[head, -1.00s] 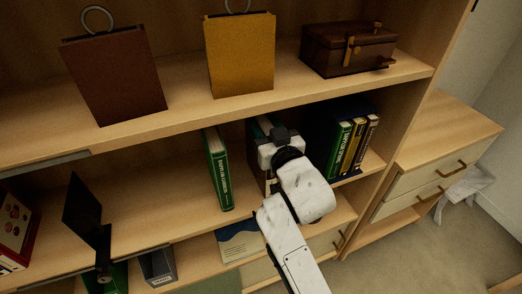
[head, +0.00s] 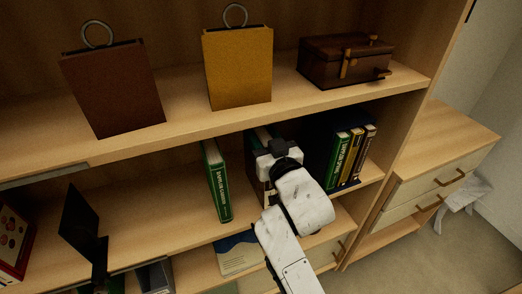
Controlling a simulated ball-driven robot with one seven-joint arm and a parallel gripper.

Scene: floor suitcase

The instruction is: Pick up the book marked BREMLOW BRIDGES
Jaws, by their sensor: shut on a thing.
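My gripper (head: 262,160) is in the middle shelf bay, reaching in from the front right. It is shut on a dark upright book (head: 258,138), whose top corner shows behind my white wrist. My wrist and hand hide the fingertips and most of that book's spine, so I cannot read its title. A green book (head: 217,182) stands upright to the left, apart from my gripper. A row of upright books (head: 347,157), with green, black and gold spines, stands to the right. The lettering on these spines is too small to read surely.
The shelf above holds a brown bag (head: 112,88), a yellow bag (head: 238,68) and a wooden box (head: 345,60). A dark bookend-like panel (head: 80,224) stands at lower left. A blue-and-cream booklet (head: 238,256) lies below. Bare shelf (head: 155,195) shows left of the green book.

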